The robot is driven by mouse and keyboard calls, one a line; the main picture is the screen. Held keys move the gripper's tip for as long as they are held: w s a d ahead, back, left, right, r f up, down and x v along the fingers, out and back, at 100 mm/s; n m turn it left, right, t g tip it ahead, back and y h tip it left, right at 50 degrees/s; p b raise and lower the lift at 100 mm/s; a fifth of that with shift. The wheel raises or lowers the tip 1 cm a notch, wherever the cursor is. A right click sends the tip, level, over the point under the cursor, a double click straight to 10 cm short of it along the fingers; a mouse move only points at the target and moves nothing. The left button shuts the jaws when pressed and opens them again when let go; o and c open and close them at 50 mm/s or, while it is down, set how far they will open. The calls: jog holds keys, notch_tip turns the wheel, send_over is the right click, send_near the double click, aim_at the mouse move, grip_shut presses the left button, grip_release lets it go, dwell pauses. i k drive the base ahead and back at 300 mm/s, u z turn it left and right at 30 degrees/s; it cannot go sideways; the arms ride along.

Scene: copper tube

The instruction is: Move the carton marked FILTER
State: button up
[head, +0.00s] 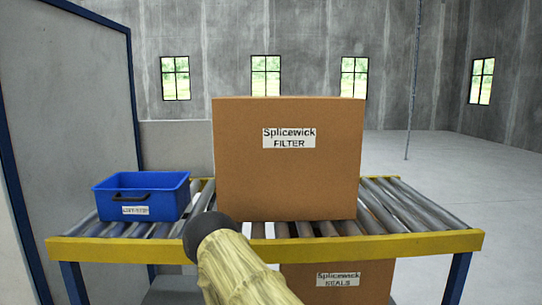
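The carton marked FILTER (288,175) is a large brown box with a white label reading "Splicewick FILTER". It stands upright on the roller conveyor (420,241), right of a blue bin. A pale yellow, cloth-like sleeve with a dark rounded end, which looks like part of my arm, rises from the bottom edge in front of the conveyor. Its dark end overlaps the front rail just left of the carton's lower left corner in the picture. I see no gripper fingers, and whether anything touches the carton cannot be told.
A blue bin (168,205) with a dark handle and a small label sits on the rollers at left. A second brown carton marked SEALS (340,283) is below the conveyor, partly hidden by the yellow rail. A grey panel (75,120) stands at left. Open floor lies at right.

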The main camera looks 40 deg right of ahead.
aim_at(278, 158)
jog(key=u, duration=1.8)
jog(key=i, duration=1.8)
jog(key=z, duration=3.5)
jog(key=i, duration=0.5)
jog(key=z, duration=0.05)
